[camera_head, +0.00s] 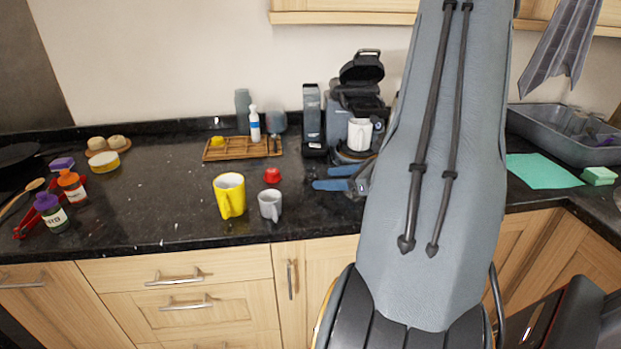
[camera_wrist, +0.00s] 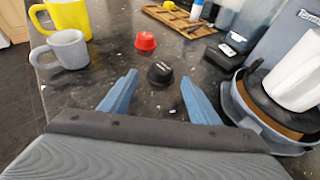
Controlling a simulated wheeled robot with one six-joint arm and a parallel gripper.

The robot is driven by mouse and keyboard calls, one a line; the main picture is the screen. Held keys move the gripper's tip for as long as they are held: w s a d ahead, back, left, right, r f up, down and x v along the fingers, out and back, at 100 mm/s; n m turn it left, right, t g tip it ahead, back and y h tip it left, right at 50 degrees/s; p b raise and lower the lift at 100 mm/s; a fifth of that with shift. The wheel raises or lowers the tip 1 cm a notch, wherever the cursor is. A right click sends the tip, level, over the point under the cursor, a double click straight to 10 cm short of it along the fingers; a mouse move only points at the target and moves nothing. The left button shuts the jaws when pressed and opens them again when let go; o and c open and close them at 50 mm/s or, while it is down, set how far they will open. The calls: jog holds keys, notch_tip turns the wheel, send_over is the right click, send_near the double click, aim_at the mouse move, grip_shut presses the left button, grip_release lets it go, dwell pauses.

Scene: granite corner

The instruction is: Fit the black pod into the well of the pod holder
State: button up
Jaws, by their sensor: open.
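The black pod (camera_wrist: 160,75), a small dark cup shape with pale marks, sits on the granite worktop in the wrist view. My gripper (camera_wrist: 158,77) is open, with its blue fingers on either side of the pod and their tips about level with it in the picture. I see clear space between pod and fingers. In the head view my gripper (camera_head: 323,178) is low over the counter, and I cannot make out the black pod there. I cannot identify the pod holder or its well for sure; a small black block (camera_head: 314,151) stands left of the coffee machine.
A red pod (camera_wrist: 146,41) lies beyond the black one. A grey mug (camera_wrist: 66,49) and a yellow mug (camera_wrist: 68,14) stand at left. The coffee machine (camera_head: 361,92), lid raised, has a white mug (camera_head: 359,134) on it. A wooden tray (camera_head: 222,153) is behind.

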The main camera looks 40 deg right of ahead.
aim_at(313, 176)
jog(key=p+x, duration=0.1)
jog(key=x, duration=0.1)
jog(key=r+p+x, duration=0.1)
jog(key=x, duration=0.1)
jog(key=shift+w+f, duration=0.1)
jog(key=shift+w, duration=0.25)
jog(key=shift+w+f, duration=0.2)
jog(key=shift+w, duration=0.05)
jog(key=shift+c, duration=0.3)
jog(key=c, duration=1)
